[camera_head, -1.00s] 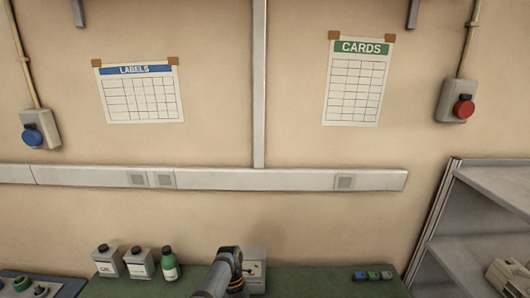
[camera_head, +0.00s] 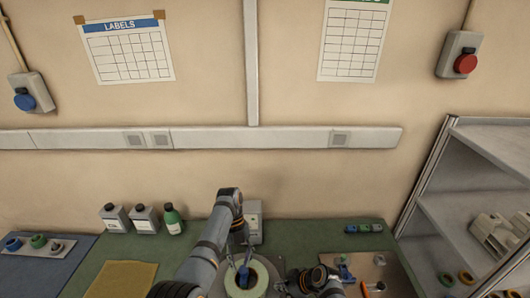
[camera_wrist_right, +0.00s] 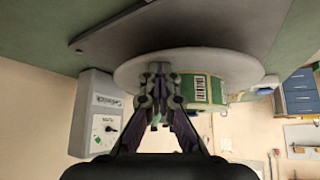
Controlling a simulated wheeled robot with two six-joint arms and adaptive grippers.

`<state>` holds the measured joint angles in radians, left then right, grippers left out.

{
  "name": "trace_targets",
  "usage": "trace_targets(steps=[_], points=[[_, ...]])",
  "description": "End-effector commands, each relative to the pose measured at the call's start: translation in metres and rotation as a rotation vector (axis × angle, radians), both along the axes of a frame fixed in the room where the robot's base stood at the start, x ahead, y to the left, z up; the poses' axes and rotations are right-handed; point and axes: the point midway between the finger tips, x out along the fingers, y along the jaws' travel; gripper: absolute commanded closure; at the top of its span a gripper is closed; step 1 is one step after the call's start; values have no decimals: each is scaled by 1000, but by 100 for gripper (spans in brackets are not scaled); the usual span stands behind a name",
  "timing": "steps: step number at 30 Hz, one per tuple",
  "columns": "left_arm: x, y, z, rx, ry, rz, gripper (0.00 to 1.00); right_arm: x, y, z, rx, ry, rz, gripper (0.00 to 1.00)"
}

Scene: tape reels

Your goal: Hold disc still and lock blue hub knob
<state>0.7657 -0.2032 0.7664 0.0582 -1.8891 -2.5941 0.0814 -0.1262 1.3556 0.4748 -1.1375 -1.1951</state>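A pale round disc carrying a green-edged reel (camera_head: 262,283) lies at the bottom centre of the head view. A dark blue hub part (camera_head: 244,276) shows at its middle. My left gripper (camera_head: 240,264) points down just above the hub, its fingers looking spread apart; contact is unclear. My right gripper (camera_head: 290,284) reaches in low from the right, beside the reel. In the right wrist view, its fingertips (camera_wrist_right: 160,78) are close together at the pale disc (camera_wrist_right: 225,62), beside the green reel with a barcode label (camera_wrist_right: 197,88). Whether they pinch the rim is unclear.
A grey control box (camera_head: 254,222) stands behind the disc, close to my left arm. Bottles (camera_head: 172,219) stand at the back left, near a yellow mat (camera_head: 122,279). A board with small parts (camera_head: 365,270) lies right of my right gripper. Shelving (camera_head: 470,215) is further right.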

Motion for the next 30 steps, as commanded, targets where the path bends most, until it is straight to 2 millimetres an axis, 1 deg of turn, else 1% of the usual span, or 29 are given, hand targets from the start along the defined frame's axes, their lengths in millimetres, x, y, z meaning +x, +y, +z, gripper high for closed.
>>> trace_targets(steps=[1,6,9,11,14,17,18,21,24,27,30], points=[[0,0,0,0,0,0,58,-5,2,-5,3,15,3,100],[0,0,1,0,0,0,58,-5,2,-5,4,14,3,100],[0,0,0,1,-3,16,47,-5,2,-5,4,14,3,100],[0,0,-2,8,-9,69,47,-5,2,-5,4,14,3,100],[2,-1,-5,22,-32,256,47,-5,2,-5,3,13,2,100],[3,-2,-6,29,-48,521,47,-5,2,-5,3,13,2,100],[3,-2,-6,30,-50,627,47,-5,2,-5,3,13,2,100],[3,-2,-2,21,-43,867,47,-5,2,-5,3,13,2,100],[1,-1,2,8,-27,1047,47,-5,2,-5,3,13,2,100],[0,0,6,0,-12,1154,47,-5,2,-5,3,13,2,100],[0,0,7,-5,-3,1199,47,-5,2,-5,3,13,2,100]])
